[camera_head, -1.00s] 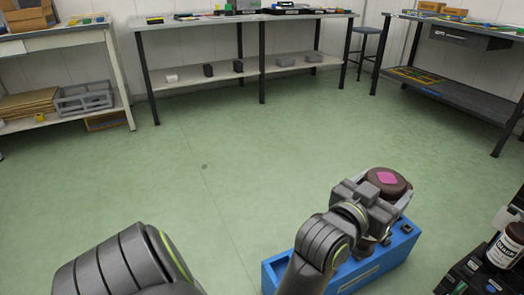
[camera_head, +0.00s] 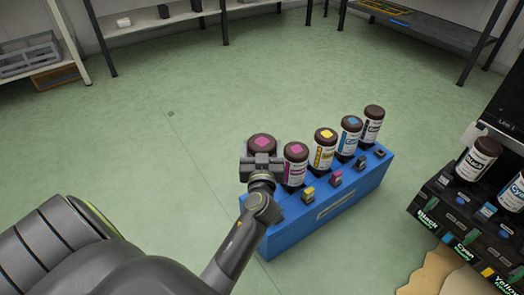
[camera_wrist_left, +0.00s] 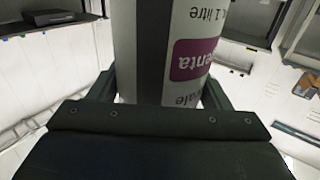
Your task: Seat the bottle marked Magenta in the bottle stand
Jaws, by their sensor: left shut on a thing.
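My left gripper (camera_head: 262,168) is shut on a dark-capped bottle (camera_head: 262,143) with a magenta diamond on top. In the left wrist view the held bottle (camera_wrist_left: 195,55) shows a magenta label ending in "enta", upside down between the fingers. It is at the left end of a long blue stand (camera_head: 290,235); the gripper hides its base, so I cannot tell whether it touches the stand. Close to its right, another bottle with a pink diamond (camera_head: 295,165) stands in the row. My right gripper is not in view.
The row in the blue stand continues with a yellow-marked bottle (camera_head: 324,150), a cyan-marked bottle (camera_head: 350,140) and a dark bottle (camera_head: 372,125). A black rack (camera_head: 440,205) at the right holds a Black bottle (camera_head: 479,158) and a Cyan bottle (camera_head: 513,193). The green floor (camera_head: 200,140) behind is clear.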

